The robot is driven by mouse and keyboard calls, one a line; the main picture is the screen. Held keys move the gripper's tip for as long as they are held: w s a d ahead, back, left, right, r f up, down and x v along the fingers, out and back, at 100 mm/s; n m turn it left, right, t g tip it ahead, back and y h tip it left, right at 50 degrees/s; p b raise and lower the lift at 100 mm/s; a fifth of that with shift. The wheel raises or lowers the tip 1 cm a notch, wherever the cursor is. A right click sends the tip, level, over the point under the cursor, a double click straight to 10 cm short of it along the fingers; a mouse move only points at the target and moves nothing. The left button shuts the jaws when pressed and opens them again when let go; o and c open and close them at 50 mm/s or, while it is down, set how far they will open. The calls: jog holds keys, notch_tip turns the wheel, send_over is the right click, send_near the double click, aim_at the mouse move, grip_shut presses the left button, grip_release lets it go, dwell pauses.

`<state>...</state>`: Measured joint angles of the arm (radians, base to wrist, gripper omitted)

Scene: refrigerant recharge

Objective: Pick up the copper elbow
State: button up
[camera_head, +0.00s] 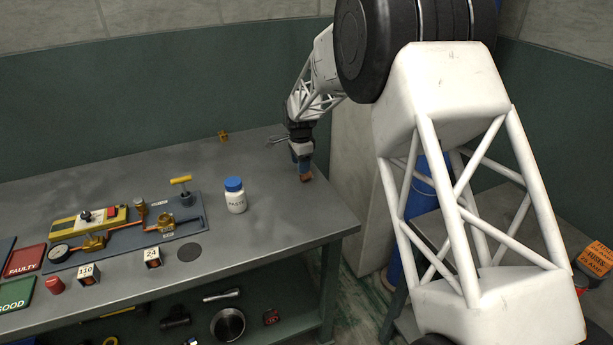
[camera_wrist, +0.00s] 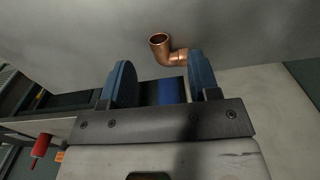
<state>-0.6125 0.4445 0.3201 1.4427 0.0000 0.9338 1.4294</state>
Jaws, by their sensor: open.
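The copper elbow (camera_wrist: 160,46) lies on the grey workbench and shows clearly in the wrist view, just beyond my fingertips. One end is an open socket facing the camera; the other end reaches the tip of the right blue finger, which partly covers it. I cannot tell whether they touch. My gripper (camera_wrist: 160,62) is open, with nothing held between its blue fingers. In the head view my gripper (camera_head: 302,165) points down at the right part of the bench, and the small copper elbow (camera_head: 306,177) shows right under its fingertips.
A white jar with a blue lid (camera_head: 235,196) stands left of my gripper. A mounting board (camera_head: 128,232) with gauge, valves and copper pipe lies farther left. A small brass part (camera_head: 222,136) sits near the wall. The workbench (camera_head: 290,220) is bare in front of the elbow.

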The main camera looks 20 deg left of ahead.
jog(key=shift+f, duration=0.1)
jog(key=shift+d+f, duration=0.1)
jog(key=shift+f, duration=2.45)
jog(key=c, duration=1)
jog(key=shift+r, duration=0.15)
jog(key=shift+r, duration=1.5)
jog(key=shift+s+d+r, duration=0.15)
jog(key=shift+s+r, duration=0.05)
jog(key=shift+s, duration=0.05)
jog(key=s+d, duration=0.3)
jog(key=s, duration=0.1)
jog(key=s+d+r, duration=0.1)
jog(key=s+d, duration=0.1)
jog(key=s, duration=0.2)
jog(key=s+d, duration=0.3)
jog(key=s, duration=0.1)
jog(key=shift+s+d+r, duration=0.15)
jog(key=shift+s+d, duration=0.2)
jog(key=shift+s, duration=0.05)
